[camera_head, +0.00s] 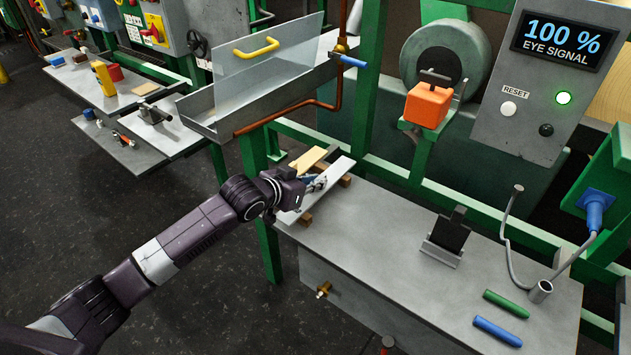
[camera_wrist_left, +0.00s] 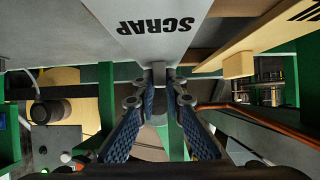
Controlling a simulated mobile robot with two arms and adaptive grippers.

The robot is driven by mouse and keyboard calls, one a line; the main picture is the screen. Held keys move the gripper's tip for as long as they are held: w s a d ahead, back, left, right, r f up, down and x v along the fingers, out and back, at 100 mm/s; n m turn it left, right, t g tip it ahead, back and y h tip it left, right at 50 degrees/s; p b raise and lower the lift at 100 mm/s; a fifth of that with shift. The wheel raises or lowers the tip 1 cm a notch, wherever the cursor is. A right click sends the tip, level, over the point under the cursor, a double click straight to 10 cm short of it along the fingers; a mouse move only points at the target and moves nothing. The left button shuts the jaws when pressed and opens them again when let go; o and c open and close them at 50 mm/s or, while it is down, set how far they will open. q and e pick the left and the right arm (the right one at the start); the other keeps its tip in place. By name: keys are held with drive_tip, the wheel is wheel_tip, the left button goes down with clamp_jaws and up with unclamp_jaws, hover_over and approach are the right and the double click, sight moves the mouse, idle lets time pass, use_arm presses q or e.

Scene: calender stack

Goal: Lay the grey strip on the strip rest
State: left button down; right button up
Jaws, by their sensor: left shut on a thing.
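The grey strip (camera_head: 337,172) is over the back left of the grey bench, above the brown wooden bars of the strip rest (camera_head: 306,219). I cannot tell for sure whether it touches the bars. My left gripper (camera_head: 318,184) reaches in from the left and is shut on the strip's near edge, hiding its middle. In the left wrist view the strip (camera_wrist_left: 140,30) carries the word SCRAP, and the blue-padded fingers of the left gripper (camera_wrist_left: 159,78) meet at its edge. My right gripper is not in view.
A tan strip (camera_head: 308,158) lies beside the grey one. The bench (camera_head: 380,255) also bears a black block on a stand (camera_head: 447,236), a green stick (camera_head: 506,303) and a blue stick (camera_head: 497,331). A metal trough with a clear guard (camera_head: 262,70) stands behind left. The bench middle is clear.

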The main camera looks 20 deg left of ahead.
use_arm(q)
drive_tip(key=shift+f, duration=0.35)
drive_tip(key=c, duration=2)
unclamp_jaws()
drive_tip(key=shift+s+r, duration=0.1)
drive_tip(key=shift+r, duration=0.4)
drive_tip(key=v, duration=1.1)
drive_tip(key=shift+s+a+r, duration=0.1)
drive_tip(key=shift+s+a, duration=0.05)
drive_tip(key=shift+s, duration=0.2)
